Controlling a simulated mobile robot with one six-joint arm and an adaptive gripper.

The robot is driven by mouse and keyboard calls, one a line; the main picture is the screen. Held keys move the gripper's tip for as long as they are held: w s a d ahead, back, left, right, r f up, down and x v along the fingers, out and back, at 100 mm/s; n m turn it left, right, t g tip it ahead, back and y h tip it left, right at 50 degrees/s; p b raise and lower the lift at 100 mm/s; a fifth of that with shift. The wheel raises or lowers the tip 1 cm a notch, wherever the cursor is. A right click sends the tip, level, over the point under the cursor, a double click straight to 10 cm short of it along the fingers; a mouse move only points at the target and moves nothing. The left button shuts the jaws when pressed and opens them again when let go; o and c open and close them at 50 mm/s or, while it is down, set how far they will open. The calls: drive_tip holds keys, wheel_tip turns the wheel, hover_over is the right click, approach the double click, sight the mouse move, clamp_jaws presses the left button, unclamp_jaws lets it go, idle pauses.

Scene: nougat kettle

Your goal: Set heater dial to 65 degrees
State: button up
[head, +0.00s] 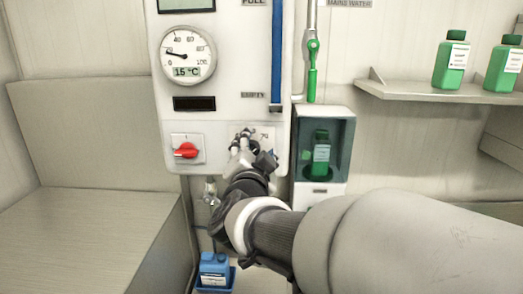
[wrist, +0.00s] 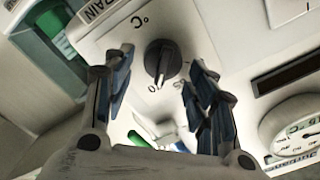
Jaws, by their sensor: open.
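The heater dial (wrist: 162,62) is a black knob with a pale pointer line on the white panel, with a °C mark and a 0 beside it. In the wrist view it sits between and beyond the two fingers of my gripper (wrist: 158,90), which is open and appears empty. In the head view my gripper (head: 246,143) is at the panel's lower right and hides the dial. The round temperature gauge (head: 188,55) has a display reading 15 °C. The exact dial setting is too small to read.
A red rotary switch (head: 186,151) is left of my gripper on the same panel (head: 225,100). A niche with a green bottle (head: 321,153) is close on the right. A blue bottle (head: 214,268) stands below. Green bottles (head: 452,62) stand on the right shelf (head: 420,90).

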drive_tip(key=shift+c, duration=0.3)
drive_tip(key=c, duration=0.9)
drive_tip(key=shift+c, duration=0.2)
drive_tip(key=shift+r+n+p, duration=0.1)
drive_tip(key=shift+n+p, duration=0.2)
drive_tip(key=n+p, duration=0.2)
drive_tip(key=n, duration=0.1)
drive_tip(key=n+p, duration=0.1)
drive_tip(key=shift+a+r, duration=0.25)
drive_tip(key=shift+a+n+p, duration=0.15)
drive_tip(key=shift+n+p, duration=0.45)
drive_tip(key=shift+n, duration=0.4)
drive_tip(key=shift+a+n+p, duration=0.1)
drive_tip(key=shift+n+p, duration=0.5)
drive_tip(key=shift+n, duration=0.4)
drive_tip(key=shift+f, duration=0.1)
